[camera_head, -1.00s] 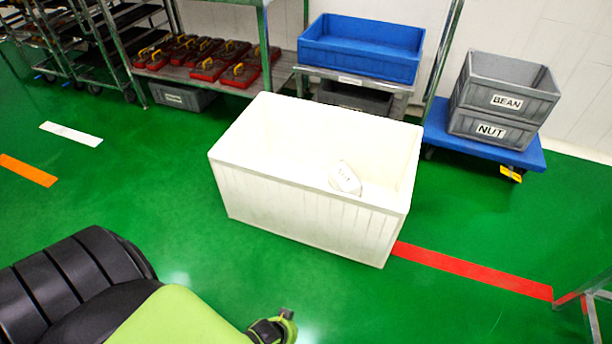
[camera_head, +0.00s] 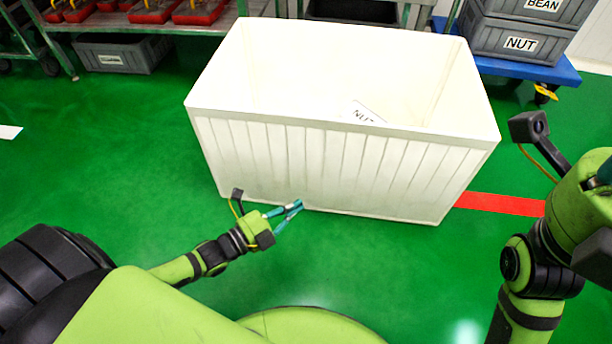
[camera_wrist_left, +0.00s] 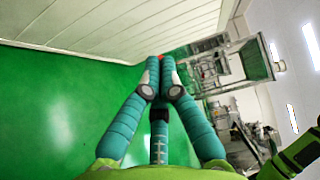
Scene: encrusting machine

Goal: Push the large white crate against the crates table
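My left gripper (camera_head: 297,206) is low before the crate's near wall; contact is not clear. In the left wrist view its teal fingers (camera_wrist_left: 160,62) converge with tips together, holding nothing, with the crate's ribbed wall (camera_wrist_left: 110,35) alongside. My right arm is at the right; its gripper is mostly cut off.
A blue cart (camera_head: 520,68) with grey crates labelled "NUT" (camera_head: 519,42) and "BEAN" stands at the back right. A metal shelf (camera_head: 200,22) with red trays and a grey bin (camera_head: 120,55) below is at the back left. The left floor is clear.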

